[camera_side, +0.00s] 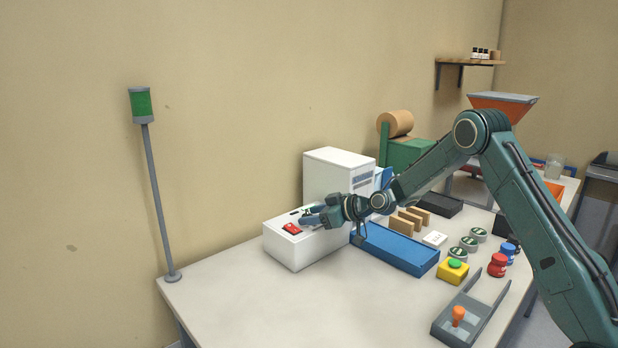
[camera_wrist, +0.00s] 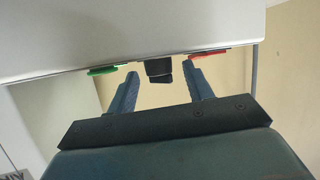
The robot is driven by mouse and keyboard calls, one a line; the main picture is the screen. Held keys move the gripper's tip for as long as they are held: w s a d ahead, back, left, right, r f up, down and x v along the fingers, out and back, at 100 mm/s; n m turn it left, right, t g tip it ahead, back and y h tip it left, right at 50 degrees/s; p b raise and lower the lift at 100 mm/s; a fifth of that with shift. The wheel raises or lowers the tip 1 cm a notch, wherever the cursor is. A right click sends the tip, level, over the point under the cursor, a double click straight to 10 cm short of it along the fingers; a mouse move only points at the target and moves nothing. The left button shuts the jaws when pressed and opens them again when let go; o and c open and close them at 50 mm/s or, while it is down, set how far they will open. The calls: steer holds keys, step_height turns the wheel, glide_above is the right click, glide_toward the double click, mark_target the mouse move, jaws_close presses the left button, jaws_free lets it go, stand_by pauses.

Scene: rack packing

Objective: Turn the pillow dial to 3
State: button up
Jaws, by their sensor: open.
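A low white box (camera_side: 297,251) with a red switch (camera_side: 292,228) on top stands at the left end of the table, in front of a taller white unit (camera_side: 337,172). My gripper (camera_side: 305,214) is open just over the box top in the side view. In the wrist view, a black knob (camera_wrist: 159,71), apparently the pillow dial, sticks out from the white face between my two open fingers (camera_wrist: 162,88), with gaps on both sides. A green part (camera_wrist: 103,71) and a red part (camera_wrist: 209,56) flank it. The dial's numbers and setting cannot be read.
A blue tray (camera_side: 395,248) with brown blocks (camera_side: 408,220) behind it lies right of the box. A yellow button box (camera_side: 453,271), jars (camera_side: 497,265) and a grey fixture (camera_side: 457,322) stand farther right. The front-left tabletop is clear; a lamp pole (camera_side: 155,190) rises at its left corner.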

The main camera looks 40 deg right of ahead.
steer(key=shift+w+a+f, duration=0.15)
steer(key=shift+w, duration=0.25)
steer(key=c, duration=0.9)
steer(key=shift+c, duration=0.2)
steer(key=shift+m+h, duration=0.7)
steer(key=shift+h, duration=0.1)
steer(key=o, duration=0.9)
steer(key=shift+o, duration=0.2)
